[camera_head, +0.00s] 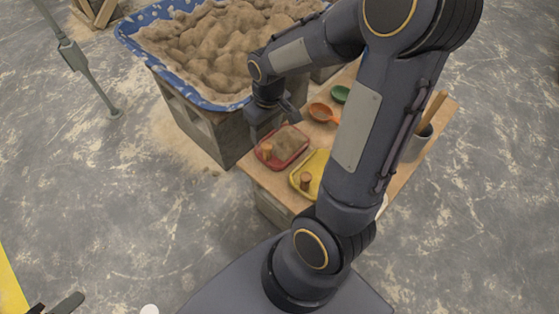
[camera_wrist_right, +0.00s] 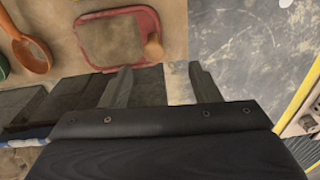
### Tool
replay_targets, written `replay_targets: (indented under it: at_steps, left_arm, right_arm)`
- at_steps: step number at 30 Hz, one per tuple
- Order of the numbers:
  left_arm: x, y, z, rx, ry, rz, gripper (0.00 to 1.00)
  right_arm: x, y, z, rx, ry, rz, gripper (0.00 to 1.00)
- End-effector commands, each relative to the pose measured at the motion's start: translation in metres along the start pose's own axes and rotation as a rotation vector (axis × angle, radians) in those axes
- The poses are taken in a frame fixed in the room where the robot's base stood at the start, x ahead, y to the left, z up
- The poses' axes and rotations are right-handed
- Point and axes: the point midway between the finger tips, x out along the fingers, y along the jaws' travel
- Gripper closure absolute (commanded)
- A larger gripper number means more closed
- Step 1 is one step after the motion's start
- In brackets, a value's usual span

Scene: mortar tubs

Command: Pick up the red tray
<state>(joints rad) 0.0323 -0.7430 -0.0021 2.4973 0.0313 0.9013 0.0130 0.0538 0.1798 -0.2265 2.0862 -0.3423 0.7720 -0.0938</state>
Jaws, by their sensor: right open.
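The red tray (camera_head: 294,159) lies on a low wooden bench in the head view, with a sandy patch and a short wooden knob or peg on it. In the right wrist view the red tray (camera_wrist_right: 81,40) is at the top, beyond my fingertips. My right gripper (camera_head: 284,113) is just behind the tray in the head view, apart from it. In the wrist view its two fingers (camera_wrist_right: 162,82) are spread with nothing between them. A dark part that looks like my left gripper (camera_head: 57,304) shows at the bottom left, mostly cut off.
A yellow tray (camera_head: 314,165) lies just right of the red one. An orange scoop (camera_head: 320,112) and a green bowl (camera_head: 340,94) are behind, and a grey pot (camera_head: 418,142) is at right. A blue-rimmed sand tub (camera_head: 162,78) on blocks stands close at left.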

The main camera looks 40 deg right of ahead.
Motion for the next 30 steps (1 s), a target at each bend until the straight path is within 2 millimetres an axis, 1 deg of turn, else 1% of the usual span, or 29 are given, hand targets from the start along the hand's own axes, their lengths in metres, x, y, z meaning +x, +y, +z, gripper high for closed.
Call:
replay_targets:
  at_steps: [1, 3, 8, 13, 17, 25, 27, 30]
  left_arm:
    - [0.018, -0.008, 0.009, 0.0, 0.001, 0.0, 0.64]
    - [0.025, -0.011, 0.012, 0.0, 0.001, 0.0, 0.64]
    - [0.03, -0.014, 0.015, 0.0, 0.001, 0.0, 0.64]
    - [0.037, -0.017, 0.018, 0.0, 0.001, 0.0, 0.64]
    - [0.041, -0.019, 0.02, 0.0, 0.001, 0.0, 0.64]
    - [0.062, -0.029, 0.031, 0.0, 0.001, 0.0, 0.64]
    - [0.064, -0.029, 0.032, 0.0, 0.001, 0.0, 0.64]
    - [0.063, -0.029, 0.032, 0.0, 0.001, 0.0, 0.64]
  right_arm:
    - [0.031, 0.005, -0.002, -0.013, -0.022, 0.014, 0.44]
    - [0.047, 0.011, -0.004, -0.028, -0.041, 0.029, 0.44]
    - [0.063, 0.016, -0.006, -0.042, -0.058, 0.043, 0.44]
    - [0.081, 0.016, -0.005, -0.042, -0.06, 0.043, 0.44]
    - [0.091, 0.015, -0.005, -0.042, -0.058, 0.043, 0.44]
    - [0.131, 0.012, -0.006, -0.042, -0.06, 0.042, 0.44]
    - [0.136, 0.012, -0.006, -0.042, -0.058, 0.042, 0.44]
    - [0.136, 0.012, -0.006, -0.041, -0.057, 0.042, 0.44]
